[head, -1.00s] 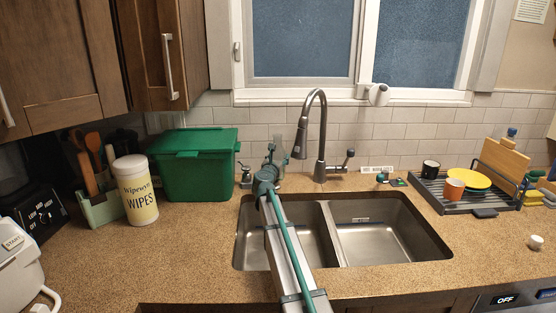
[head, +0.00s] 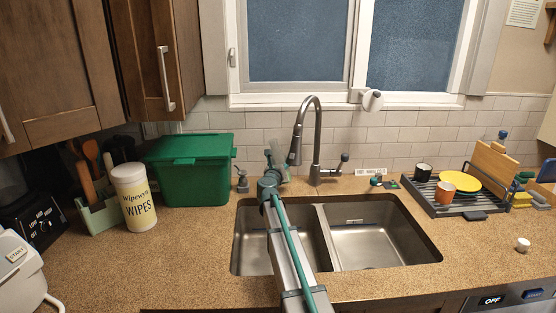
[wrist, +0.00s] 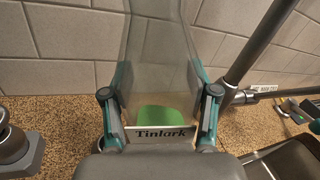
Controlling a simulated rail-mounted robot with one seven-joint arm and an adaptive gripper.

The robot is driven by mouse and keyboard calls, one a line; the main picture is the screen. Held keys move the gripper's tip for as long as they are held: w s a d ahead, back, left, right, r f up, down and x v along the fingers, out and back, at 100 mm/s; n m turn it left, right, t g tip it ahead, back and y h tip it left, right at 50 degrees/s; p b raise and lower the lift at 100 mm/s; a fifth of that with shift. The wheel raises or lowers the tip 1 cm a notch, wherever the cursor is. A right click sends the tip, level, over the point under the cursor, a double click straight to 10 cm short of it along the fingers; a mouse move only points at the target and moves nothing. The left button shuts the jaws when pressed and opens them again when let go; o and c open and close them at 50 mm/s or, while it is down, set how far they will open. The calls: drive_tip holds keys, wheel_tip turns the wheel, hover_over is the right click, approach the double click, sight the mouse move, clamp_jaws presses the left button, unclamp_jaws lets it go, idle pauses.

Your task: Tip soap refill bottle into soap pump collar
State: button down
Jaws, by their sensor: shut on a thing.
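In the head view the bottle (head: 277,155) is at the end of my arm, behind the sink and left of the faucet, leaning slightly. Its lower part is partly hidden by my gripper. A grey metal fitting, which looks like the soap pump collar (head: 241,182), stands on the counter left of the bottle. It also shows at the left edge of the wrist view (wrist: 12,145), apart from the bottle.
The tall faucet (head: 315,150) stands close to the right of the bottle. A green bin (head: 190,175) is to the left, beside the wipes tub (head: 133,195). The double sink (head: 375,240) lies in front; a dish rack (head: 440,203) is at right.

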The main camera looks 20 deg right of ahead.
drive_tip(key=shift+s+d, duration=0.1)
drive_tip(key=shift+s+d+n, duration=0.1)
drive_tip(key=shift+d+n, duration=0.05)
drive_tip(key=shift+n, duration=0.15)
drive_tip(key=shift+s+d+n+p, duration=0.15)
drive_tip(key=shift+n+p, duration=0.15)
drive_tip(key=shift+p, duration=0.25)
drive_tip(key=shift+s+d+n+p, duration=0.2)
drive_tip(key=shift+d+n+p, duration=0.05)
drive_tip(key=shift+n+p, duration=0.3)
drive_tip(key=shift+s+d+n+p, duration=0.15)
drive_tip(key=shift+d+n+p, duration=0.1)
drive_tip(key=shift+n+p, duration=0.15)
drive_tip(key=shift+s+d+f+n+p, duration=0.15)
drive_tip(key=shift+d+n+p, duration=0.05)
drive_tip(key=shift+n+p, duration=0.1)
drive_tip(key=shift+d, duration=0.1)
idle(0.6)
